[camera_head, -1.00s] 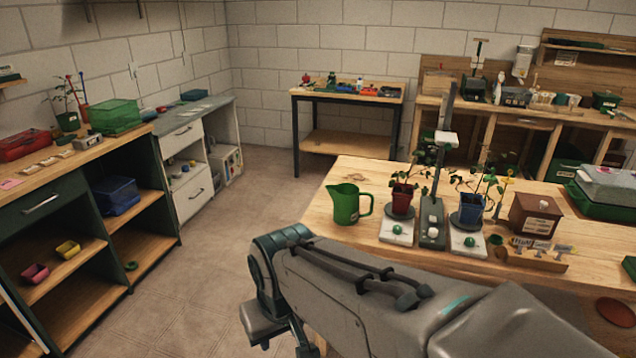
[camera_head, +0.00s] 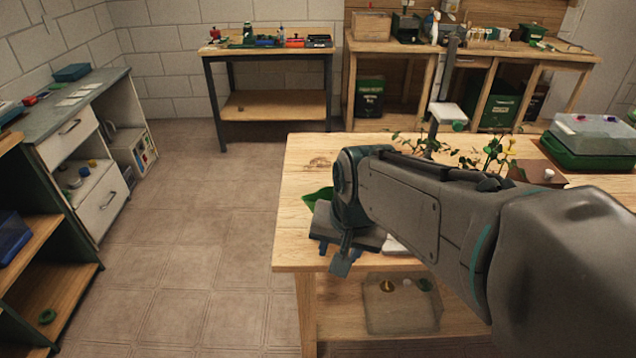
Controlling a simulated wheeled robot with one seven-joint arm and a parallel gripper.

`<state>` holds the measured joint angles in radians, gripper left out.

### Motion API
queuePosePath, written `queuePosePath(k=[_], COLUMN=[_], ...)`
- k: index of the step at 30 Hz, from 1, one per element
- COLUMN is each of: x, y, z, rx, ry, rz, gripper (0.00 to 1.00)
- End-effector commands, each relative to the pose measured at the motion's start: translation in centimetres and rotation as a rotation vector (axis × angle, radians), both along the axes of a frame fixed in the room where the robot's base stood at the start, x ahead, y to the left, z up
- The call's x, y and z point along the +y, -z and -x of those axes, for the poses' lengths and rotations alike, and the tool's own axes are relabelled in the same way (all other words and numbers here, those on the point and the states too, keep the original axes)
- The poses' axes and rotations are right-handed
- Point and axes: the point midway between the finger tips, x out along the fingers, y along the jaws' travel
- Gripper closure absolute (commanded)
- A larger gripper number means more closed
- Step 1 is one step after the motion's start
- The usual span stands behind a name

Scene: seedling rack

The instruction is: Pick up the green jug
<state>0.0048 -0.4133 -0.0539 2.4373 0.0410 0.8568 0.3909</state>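The green jug (camera_head: 316,200) stands on the wooden table (camera_head: 305,165) near its left edge. Only a bit of its green side or rim shows. My arm and gripper hide the rest. My gripper (camera_head: 341,258) is in front of the jug in the picture, pointing down over the table's front left part. I cannot tell whether it touches the jug or whether its fingers are apart.
A stand (camera_head: 447,112) and leafy plants (camera_head: 497,150) rise behind my arm. A green tray with a clear lid (camera_head: 590,140) is at the right. A clear bin (camera_head: 400,305) sits on the shelf below. The floor at left is clear.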

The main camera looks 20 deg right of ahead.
Motion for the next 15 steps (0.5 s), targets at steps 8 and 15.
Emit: queuePosePath(k=[8,15], x=[-3.6,-7.1], y=[0.0,0.5], z=[-5.4,-9.7], rx=[0.010,0.021], ry=[0.772,1.424], rz=[-0.252,-0.462], gripper=[0.61,0.61])
